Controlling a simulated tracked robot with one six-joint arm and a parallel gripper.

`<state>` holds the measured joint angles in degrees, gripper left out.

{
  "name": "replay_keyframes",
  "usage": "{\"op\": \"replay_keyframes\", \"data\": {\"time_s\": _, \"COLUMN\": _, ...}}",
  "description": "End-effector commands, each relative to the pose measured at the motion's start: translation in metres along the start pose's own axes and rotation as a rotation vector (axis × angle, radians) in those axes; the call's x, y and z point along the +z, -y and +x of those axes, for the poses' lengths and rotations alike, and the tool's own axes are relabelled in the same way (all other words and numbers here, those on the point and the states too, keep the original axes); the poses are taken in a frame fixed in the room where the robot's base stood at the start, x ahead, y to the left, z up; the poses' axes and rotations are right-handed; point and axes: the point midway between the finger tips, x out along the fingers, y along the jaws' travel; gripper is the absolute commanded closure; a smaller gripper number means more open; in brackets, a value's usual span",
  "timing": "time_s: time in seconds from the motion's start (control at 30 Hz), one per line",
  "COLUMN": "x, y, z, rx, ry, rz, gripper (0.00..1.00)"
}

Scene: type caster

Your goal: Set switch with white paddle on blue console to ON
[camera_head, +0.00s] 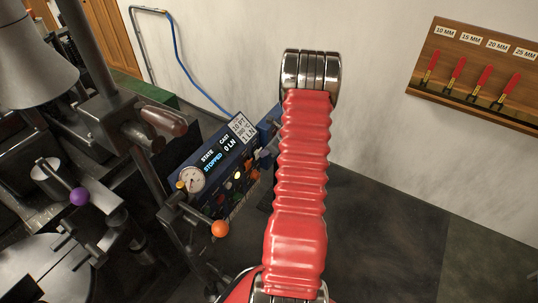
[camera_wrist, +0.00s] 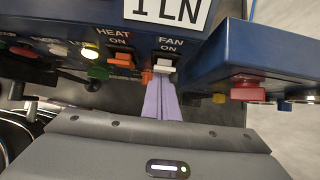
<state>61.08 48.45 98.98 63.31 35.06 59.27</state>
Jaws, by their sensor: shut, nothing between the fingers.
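The blue console (camera_wrist: 60,12) spans the top of the wrist view. Its switch with the white paddle (camera_wrist: 163,66) sits under the label "FAN ON", right of centre. My gripper (camera_wrist: 163,84) is shut and empty, its lilac fingers pointing up at the paddle with their tips right at its lower edge. I cannot tell whether they touch it, nor which way the paddle is set. In the head view the console (camera_head: 222,148) stands left of my red arm; its display reads "STOPPED" and "0 LN". My gripper is not clearly visible there.
To the right, a second blue box (camera_wrist: 245,55) with a red button (camera_wrist: 247,90) juts close to my fingers.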

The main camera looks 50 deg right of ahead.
Motion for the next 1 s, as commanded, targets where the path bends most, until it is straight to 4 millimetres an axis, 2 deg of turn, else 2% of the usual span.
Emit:
{"op": "replay_keyframes", "data": {"time_s": 0.23, "x": 0.001, "y": 0.000, "z": 0.000, "rx": 0.000, "ry": 0.000, "rz": 0.000, "gripper": 1.00}}
{"op": "replay_keyframes", "data": {"time_s": 0.37, "x": 0.010, "y": 0.000, "z": 0.001, "rx": 0.000, "ry": 0.000, "rz": -0.002, "gripper": 1.00}}
{"op": "replay_keyframes", "data": {"time_s": 0.6, "x": 0.008, "y": 0.000, "z": 0.000, "rx": 0.000, "ry": 0.000, "rz": 0.000, "gripper": 1.00}}
{"op": "replay_keyframes", "data": {"time_s": 1.0, "x": 0.015, "y": 0.001, "z": -0.011, "rx": -0.002, "ry": 0.000, "rz": 0.001, "gripper": 1.00}}
